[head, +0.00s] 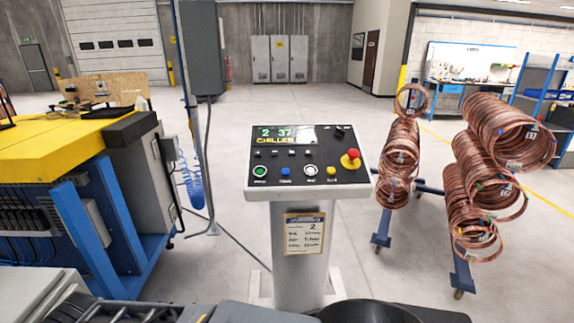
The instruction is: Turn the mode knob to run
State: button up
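A control console (307,197) with a dark sloped panel stands upright on a pale pedestal in the middle of the head view. Its lower row holds a green button (260,171), a blue button (286,171), a round whitish control (311,170) and a yellow button (331,170). A lit display (284,134) is at the upper left of the panel. Parts of my arm show along the bottom edge, apart from the console. My gripper's fingers cannot be made out there.
A red mushroom button (351,158) on a yellow base rises at the panel's right. A paper card (305,234) hangs on the pedestal. A yellow-topped machine (60,145) stands left. Racks of copper coils (470,185) stand right. Open floor lies behind the console.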

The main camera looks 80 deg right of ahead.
aim_at(339, 133)
jog(key=z, duration=4.5)
jog(key=i, duration=0.75)
jog(key=u, duration=2.3)
